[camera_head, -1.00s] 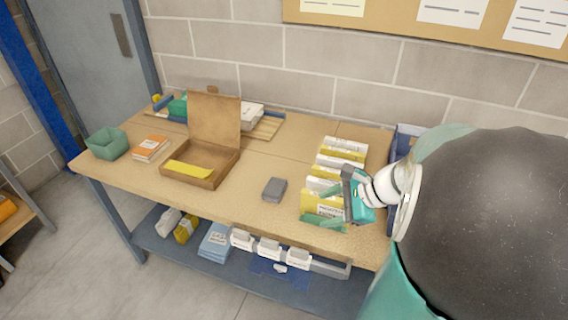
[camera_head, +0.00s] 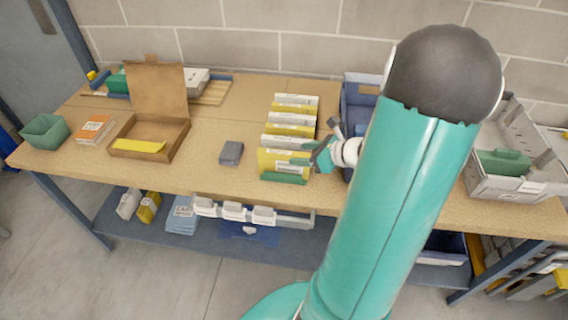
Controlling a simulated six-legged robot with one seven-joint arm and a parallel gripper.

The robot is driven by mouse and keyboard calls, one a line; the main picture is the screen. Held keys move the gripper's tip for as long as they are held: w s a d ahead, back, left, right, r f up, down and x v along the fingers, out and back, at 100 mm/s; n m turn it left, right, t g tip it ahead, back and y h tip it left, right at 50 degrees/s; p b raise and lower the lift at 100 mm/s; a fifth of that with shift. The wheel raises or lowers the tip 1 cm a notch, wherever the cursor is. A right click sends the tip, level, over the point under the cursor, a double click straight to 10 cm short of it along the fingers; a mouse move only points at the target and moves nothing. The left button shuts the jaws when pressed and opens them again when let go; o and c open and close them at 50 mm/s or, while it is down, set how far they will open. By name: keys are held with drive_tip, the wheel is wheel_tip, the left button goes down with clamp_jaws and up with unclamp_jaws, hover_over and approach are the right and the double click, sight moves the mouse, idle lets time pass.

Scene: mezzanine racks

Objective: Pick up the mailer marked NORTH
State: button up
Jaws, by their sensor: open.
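Several yellow and white mailers (camera_head: 291,113) stand on edge in a row on the wooden bench, one behind another. The front mailer (camera_head: 270,160) is yellow with a white label; its print is too small to read, so I cannot tell which one is marked NORTH. A green strip (camera_head: 283,179) lies along the foot of the row. My gripper (camera_head: 306,158) is open at the right end of the front mailer, overlapping its edge in the picture. I cannot tell whether it touches. My arm hides part of the bench on the right.
An open cardboard box (camera_head: 178,143) holds a yellow piece. A small grey box (camera_head: 231,153) sits left of the mailers. A green bin (camera_head: 45,131) stands at far left. A blue bin (camera_head: 358,92) and a grey tray (camera_head: 483,187) are at right. Bench between cardboard box and mailers is mostly clear.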

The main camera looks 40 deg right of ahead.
sight(287, 153)
drive_tip(key=x, duration=0.5)
drive_tip(key=shift+w+f, duration=0.1)
drive_tip(key=shift+w, duration=0.1)
clamp_jaws()
